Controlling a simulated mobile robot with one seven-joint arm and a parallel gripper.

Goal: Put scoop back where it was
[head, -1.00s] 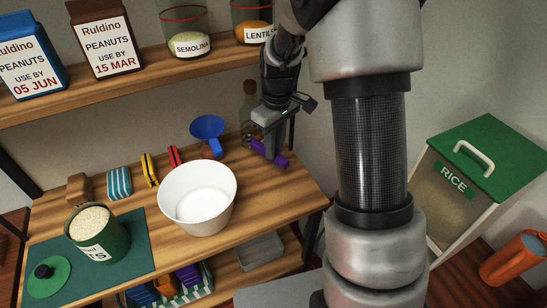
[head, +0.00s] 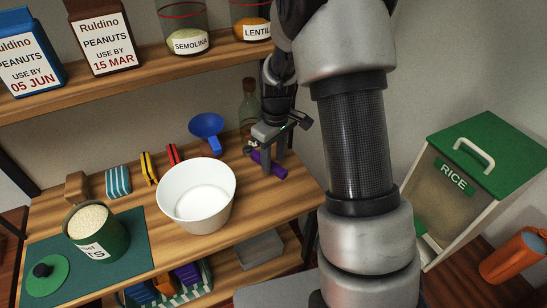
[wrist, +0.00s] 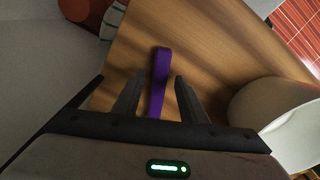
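A long purple item (head: 268,165), possibly the scoop, lies at the right end of the wooden counter; no scoop bowl can be made out on it. It also shows in the wrist view (wrist: 160,75). My gripper (head: 272,168) is over it, fingers apart on either side. In the wrist view my gripper (wrist: 158,95) shows a gap between each finger and the purple item. The fingers partly cover it in the head view.
A white bowl (head: 180,212) stands left of my gripper. A blue funnel-like item (head: 207,127) and a glass bottle (head: 248,105) stand behind. A green canister (head: 112,238) is on a mat at left. The shelf (head: 140,72) runs above; the counter's right edge is close.

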